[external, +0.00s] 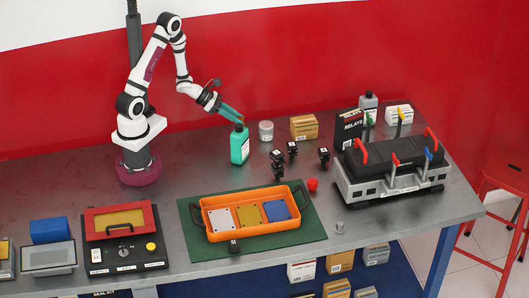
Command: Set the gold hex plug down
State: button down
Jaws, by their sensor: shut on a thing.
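My gripper (232,114), with teal fingers, is above the back middle of the table, its tips pointing down and right. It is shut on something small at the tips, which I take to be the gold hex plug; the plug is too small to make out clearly. The tips appear close to the dark cap of a green bottle (239,149), which stands upright on the table. I cannot tell whether they touch it.
An orange tray (254,237) with white, gold and blue plates lies on a green mat (192,227). An engine block (388,183) fills the right side. The grey table (180,205) is clear at centre left.

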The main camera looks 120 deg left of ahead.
notch_tip(320, 180, down, 8)
jog(key=shift+r, duration=0.15)
jog(key=c, duration=0.7)
grip_release()
jog(key=shift+r, duration=0.1)
jog(key=v, duration=0.3)
notch_tip(320, 180, up, 7)
jog(key=shift+w, duration=0.1)
